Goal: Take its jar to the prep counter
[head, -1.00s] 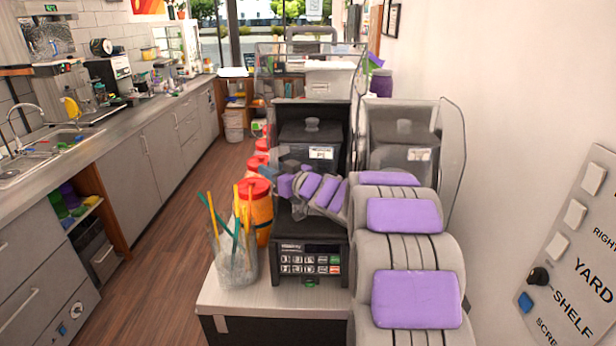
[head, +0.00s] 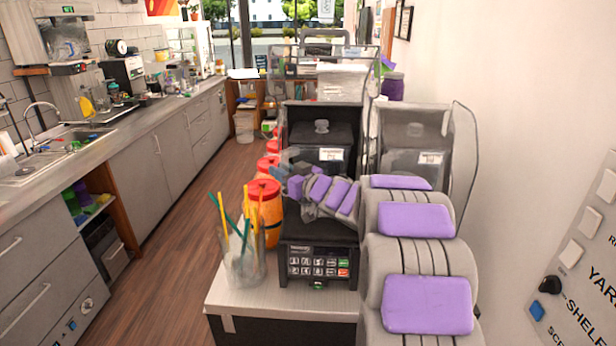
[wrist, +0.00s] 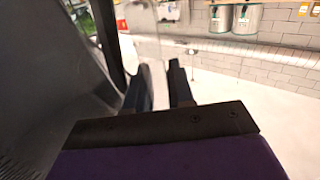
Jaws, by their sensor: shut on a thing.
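The black blender-like machine (head: 318,262) with a keypad stands on a small counter (head: 235,298), and its upper enclosure (head: 322,150) is clear-sided and dark inside. My arm with purple pads reaches along its front, and my gripper (head: 283,174) is at the left side of the enclosure opening. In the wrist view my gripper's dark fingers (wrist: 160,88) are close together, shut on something. The held thing is hard to make out; a clear, jar-like surface (wrist: 150,48) shows just beyond the fingers. The long grey counter (head: 125,128) with a sink runs along the left wall.
A clear cup of coloured straws (head: 243,255) and orange containers with red lids (head: 264,205) stand left of the machine. A second enclosure (head: 420,145) is on the right. The wooden floor aisle (head: 190,215) is open. A white wall borders the right.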

